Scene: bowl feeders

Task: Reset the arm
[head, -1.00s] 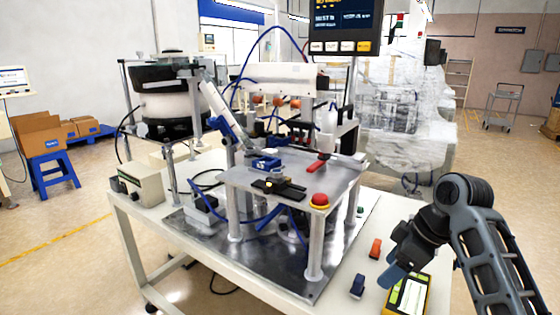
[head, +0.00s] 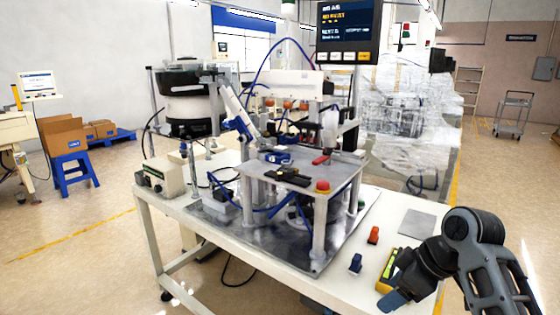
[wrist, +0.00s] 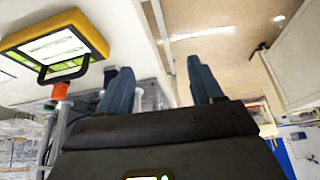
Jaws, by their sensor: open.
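My gripper (head: 396,301) is at the lower right in the head view, at the right front edge of the white table (head: 375,222). In the wrist view its two blue fingers (wrist: 162,85) stand apart with nothing between them. It is open and empty. In the head view the gripper and arm partly cover a yellow-framed device (head: 388,268) on the table. In the wrist view this device (wrist: 90,28) shows as a yellow frame with a light panel and a dark handle, to the left of the fingers.
An orange block (head: 373,235) and a dark blue block (head: 355,264) stand on the table left of my gripper. A metal platform (head: 345,172) with a red button (head: 322,186) stands further left. A grey plate (head: 417,223) lies behind my arm. Open floor lies right of the table.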

